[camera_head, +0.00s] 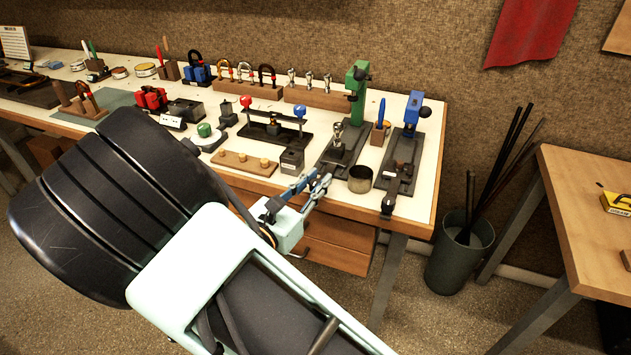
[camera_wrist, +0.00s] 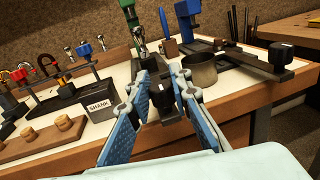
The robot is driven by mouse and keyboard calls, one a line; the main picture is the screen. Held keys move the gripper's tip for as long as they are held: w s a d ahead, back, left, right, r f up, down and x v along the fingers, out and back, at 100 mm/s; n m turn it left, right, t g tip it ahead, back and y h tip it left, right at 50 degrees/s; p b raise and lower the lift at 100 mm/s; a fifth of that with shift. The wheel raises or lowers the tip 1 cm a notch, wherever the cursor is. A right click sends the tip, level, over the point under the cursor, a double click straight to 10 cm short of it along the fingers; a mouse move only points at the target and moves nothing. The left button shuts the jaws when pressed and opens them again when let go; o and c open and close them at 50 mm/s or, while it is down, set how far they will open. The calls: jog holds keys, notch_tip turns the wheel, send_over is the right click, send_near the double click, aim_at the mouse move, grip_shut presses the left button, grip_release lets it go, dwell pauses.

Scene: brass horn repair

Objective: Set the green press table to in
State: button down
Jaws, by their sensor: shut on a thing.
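The green press (camera_head: 357,80) stands at the back of the bench on a long dark base. Its green column also shows at the top of the wrist view (camera_wrist: 130,14). A silver mouthpiece (camera_head: 338,136) stands upright on its table, in front of the column. At the front end is a black knob (camera_wrist: 162,96), seen between my fingertips in the wrist view. My gripper (camera_head: 321,184) is at the bench's front edge, its blue-padded fingers (camera_wrist: 160,88) shut on this knob. In the head view the knob is hidden by the fingers.
A blue press (camera_head: 413,110) with its own front knob (camera_head: 388,204) stands to the right. A metal cup (camera_head: 360,179) sits close right of my fingers. A SHANK block (camera_head: 291,160) and a wooden peg board (camera_head: 246,163) are close left.

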aim_at(338, 146)
jog(key=x, duration=0.4)
jog(key=a+x, duration=0.1)
jog(key=x, duration=0.3)
jog(key=w+a+x, duration=0.1)
jog(key=x, duration=0.3)
jog(key=shift+w, duration=0.1)
jog(key=shift+r, duration=0.2)
jog(key=c, duration=1.8)
grip_release()
jog(key=shift+w+f, duration=0.1)
jog(key=shift+w, duration=0.05)
jog(key=shift+o, duration=0.3)
jog(key=v, duration=1.2)
jog(key=shift+d, duration=0.1)
